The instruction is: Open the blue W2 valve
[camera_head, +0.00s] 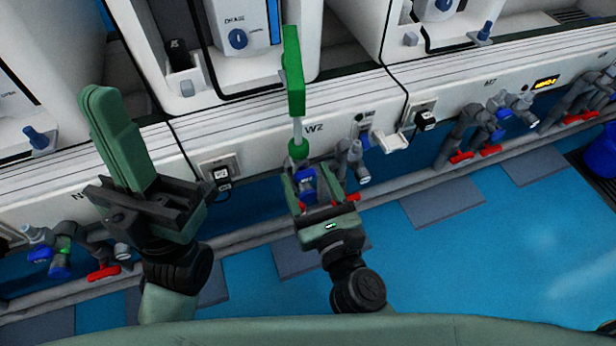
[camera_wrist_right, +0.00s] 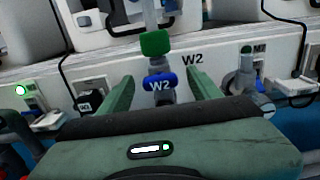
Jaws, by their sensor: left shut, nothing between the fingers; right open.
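The blue W2 valve (camera_wrist_right: 160,82) shows its label in the right wrist view, on a grey pipe below a green fitting (camera_wrist_right: 155,43). In the head view the blue valve (camera_head: 307,175) sits low on the W2 panel. My right gripper (camera_head: 312,178) is open, with its two green fingers on either side of the valve in the picture; I cannot tell whether they touch it. In the right wrist view the fingers (camera_wrist_right: 156,90) stand apart with the valve between them. My left gripper (camera_head: 108,98) is shut and empty, raised in front of the panel at left.
A tall green and white piece (camera_head: 293,75) rises above the valve. Red-handled valves and grey pipes (camera_head: 470,135) line the panel at right, with more at lower left (camera_head: 60,250). Sockets with black plugs (camera_head: 219,172) are on the panel.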

